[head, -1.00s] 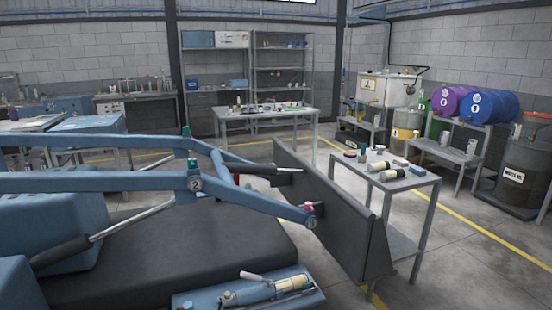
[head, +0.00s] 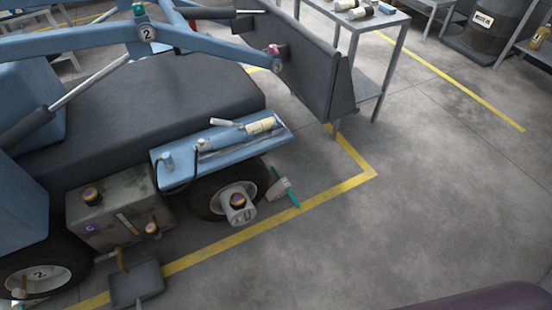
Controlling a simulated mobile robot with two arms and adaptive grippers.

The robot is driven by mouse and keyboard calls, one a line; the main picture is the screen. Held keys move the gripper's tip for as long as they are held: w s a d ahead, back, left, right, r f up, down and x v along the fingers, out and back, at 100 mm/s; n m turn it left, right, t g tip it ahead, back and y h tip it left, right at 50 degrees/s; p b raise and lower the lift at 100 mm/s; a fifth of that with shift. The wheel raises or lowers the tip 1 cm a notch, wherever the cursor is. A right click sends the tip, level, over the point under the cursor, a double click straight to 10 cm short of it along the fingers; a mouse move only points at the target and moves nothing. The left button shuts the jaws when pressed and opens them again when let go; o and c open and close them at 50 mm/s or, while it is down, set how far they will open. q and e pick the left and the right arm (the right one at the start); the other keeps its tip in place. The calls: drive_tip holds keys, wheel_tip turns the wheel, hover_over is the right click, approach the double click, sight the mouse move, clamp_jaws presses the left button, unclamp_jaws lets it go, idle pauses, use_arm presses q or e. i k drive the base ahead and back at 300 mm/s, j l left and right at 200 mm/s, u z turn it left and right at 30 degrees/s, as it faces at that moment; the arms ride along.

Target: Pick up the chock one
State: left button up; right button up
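A pale wedge-like piece with a teal strip (head: 281,188) is on the floor at the right side of the front wheel (head: 213,194) of a blue loader. It looks like a wheel chock, but I cannot read a number on it. A small pale and green object (head: 18,293) sits by the other wheel (head: 38,275), at the lower left edge, and is partly cut off. I cannot tell whether it is a chock too. Neither of my grippers is in the head view.
A dark pan (head: 136,284) lies on the floor beside the loader. The loader's black bucket (head: 310,75) stands near a grey metal table (head: 385,22). Yellow lines mark the floor. The grey floor (head: 410,190) to the right is clear. A dark rounded shape fills the lower right corner.

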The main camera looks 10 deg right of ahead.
sight(282, 187)
drive_tip(key=i+l+u, duration=0.1)
drive_tip(key=l, duration=0.25)
drive_tip(key=i+l+u, duration=0.1)
drive_tip(key=i+l, duration=0.15)
drive_tip(key=l, duration=0.15)
drive_tip(key=i+l+u, duration=0.1)
drive_tip(key=l, duration=0.3)
drive_tip(key=i+l+u, duration=0.1)
drive_tip(key=l, duration=0.3)
drive_tip(key=i, duration=0.05)
